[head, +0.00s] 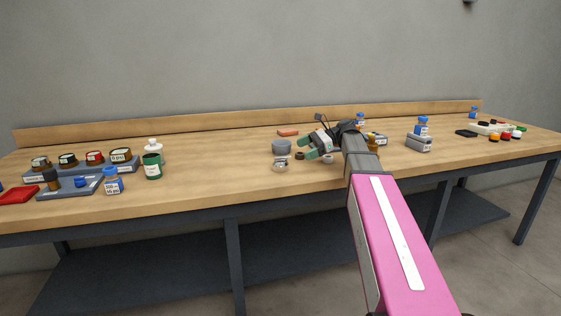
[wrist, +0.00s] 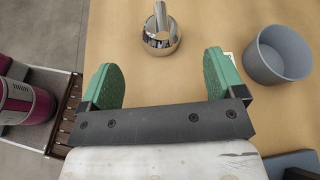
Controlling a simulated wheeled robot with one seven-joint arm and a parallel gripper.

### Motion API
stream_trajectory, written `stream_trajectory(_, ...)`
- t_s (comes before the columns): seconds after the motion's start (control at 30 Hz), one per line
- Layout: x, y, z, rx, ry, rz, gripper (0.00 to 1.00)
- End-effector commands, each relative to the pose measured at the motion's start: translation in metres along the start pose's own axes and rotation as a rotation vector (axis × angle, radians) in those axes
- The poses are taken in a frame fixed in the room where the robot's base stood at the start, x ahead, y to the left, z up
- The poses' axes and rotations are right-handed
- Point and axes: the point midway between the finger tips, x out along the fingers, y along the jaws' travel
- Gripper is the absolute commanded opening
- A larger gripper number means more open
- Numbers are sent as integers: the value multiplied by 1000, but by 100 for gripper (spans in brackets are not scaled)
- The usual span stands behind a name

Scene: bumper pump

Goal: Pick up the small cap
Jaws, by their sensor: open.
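My gripper (head: 306,147) is open over the middle of the workbench, its two green fingers apart. It also shows in the wrist view (wrist: 163,65), with nothing between the fingers. A shiny silver piece with a stem (wrist: 161,36) lies just beyond the fingertips. In the head view, a silver piece (head: 280,166) sits near the bench's front edge, left of my gripper. I cannot tell for certain which is the small cap.
A grey cup (wrist: 279,55) stands right of the fingers in the wrist view, and at the left of my gripper in the head view (head: 281,147). A reddish block (head: 288,132) lies behind. Jars and bottles stand at the left; a grey block (head: 418,143) is right.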

Motion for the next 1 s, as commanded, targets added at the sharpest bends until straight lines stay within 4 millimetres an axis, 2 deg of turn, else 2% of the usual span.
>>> stream_trajectory(0.4, 51, 1, 1, 0, 0, 2, 88)
stream_trajectory(0.63, 65, 2, 1, 0, 0, 1, 88)
stream_trajectory(0.9, 102, 3, 4, 0, 0, 2, 88)
stream_trajectory(1.0, 107, 3, 3, -1, 1, 0, 88)
